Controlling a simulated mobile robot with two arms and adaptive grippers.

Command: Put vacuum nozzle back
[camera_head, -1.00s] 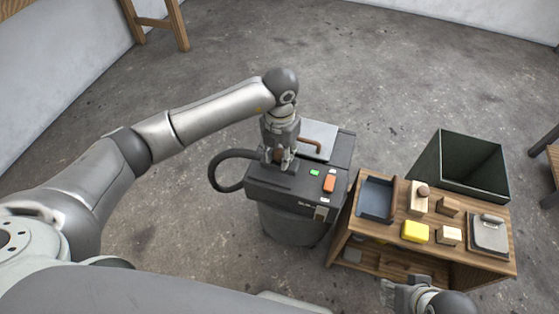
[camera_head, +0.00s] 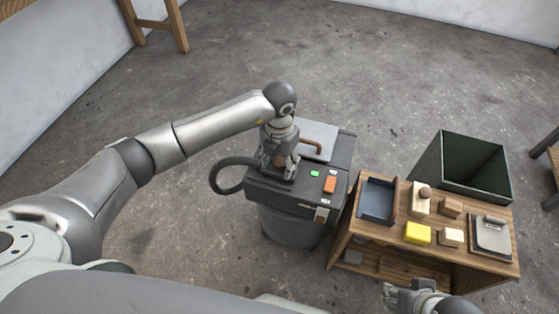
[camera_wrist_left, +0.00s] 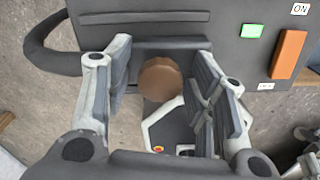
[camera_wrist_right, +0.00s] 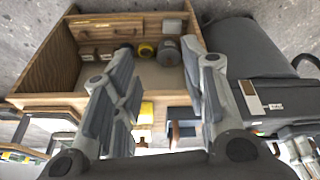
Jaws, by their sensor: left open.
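The vacuum (camera_head: 292,228) is a dark box-topped canister on the floor, with a green button, an orange switch and a black hose (camera_head: 228,160) looping from its left side. My left gripper (camera_head: 282,165) points down over the front left of its top. In the left wrist view its fingers are open, with a brown rounded piece (camera_wrist_left: 160,78) between them, apparently the nozzle's grip; I see a gap at the right finger. The rest of the nozzle is hidden. My right gripper (camera_wrist_right: 165,95) is open and empty, near the bottom edge in the head view (camera_head: 410,298).
A wooden bench (camera_head: 470,253) right of the vacuum holds a dark tray (camera_head: 377,200), a yellow block (camera_head: 417,233), wooden blocks and a clipboard-like plate (camera_head: 491,236). A dark open bin (camera_head: 470,165) stands behind it. Floor left of the vacuum is clear.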

